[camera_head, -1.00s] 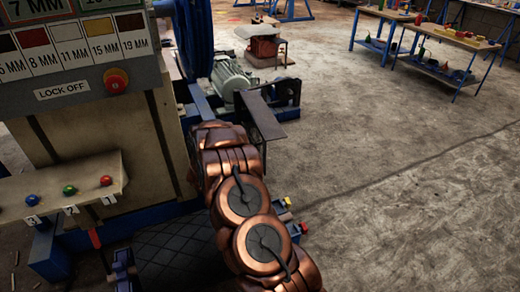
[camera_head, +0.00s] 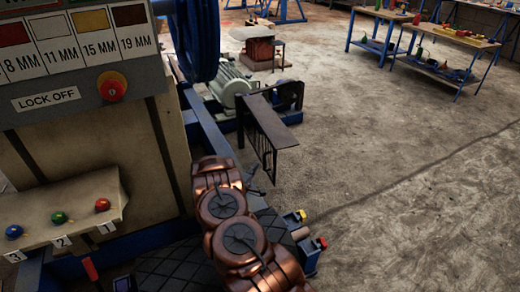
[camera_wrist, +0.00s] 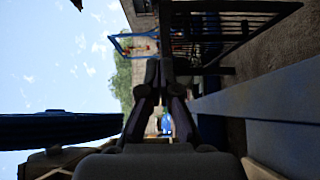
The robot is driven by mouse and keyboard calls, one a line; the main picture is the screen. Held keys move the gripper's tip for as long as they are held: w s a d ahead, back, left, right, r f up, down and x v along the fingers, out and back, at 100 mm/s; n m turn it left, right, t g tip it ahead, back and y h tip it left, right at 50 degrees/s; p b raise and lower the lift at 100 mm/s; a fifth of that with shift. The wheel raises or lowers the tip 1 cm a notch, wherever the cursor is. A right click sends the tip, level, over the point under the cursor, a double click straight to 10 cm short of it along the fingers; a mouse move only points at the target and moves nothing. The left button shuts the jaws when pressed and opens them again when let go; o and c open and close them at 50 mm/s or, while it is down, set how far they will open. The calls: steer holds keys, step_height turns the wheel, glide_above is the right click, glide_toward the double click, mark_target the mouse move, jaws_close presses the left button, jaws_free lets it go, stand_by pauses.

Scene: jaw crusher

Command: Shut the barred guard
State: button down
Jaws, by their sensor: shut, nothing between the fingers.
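The barred guard (camera_head: 266,130) is a dark panel of upright bars under a flat top plate, standing out from the blue machine frame beside the motor in the head view. In the wrist view, which is turned on its side, its bars (camera_wrist: 225,24) show at the top right, beyond the fingers. My gripper (camera_wrist: 159,68) has its dark fingers together with nothing between them. In the head view my copper arm reaches toward the guard's near side, and the gripper there is small and dark. I cannot tell whether it touches the guard.
A green-grey motor (camera_head: 232,86) sits behind the guard on the blue frame. A worktable (camera_head: 450,45) is far right. The concrete floor right of the guard is clear.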

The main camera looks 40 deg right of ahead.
steer(key=d, duration=0.1)
steer(key=b, duration=0.2)
glide_toward(274, 147)
steer(key=w+d, duration=0.2)
steer(key=w, duration=0.2)
steer(key=shift+s+d+f, duration=0.1)
steer(key=shift+s+d, duration=0.25)
steer(key=shift+d, duration=0.25)
steer(key=shift+s+d+f, duration=0.1)
steer(key=shift+s+d, duration=0.2)
steer(key=shift+d, duration=0.25)
steer(key=shift+s+d+r+b, duration=0.15)
steer(key=shift+s+d+b, duration=0.2)
steer(key=shift+d, duration=0.35)
steer(key=shift+d, duration=0.1)
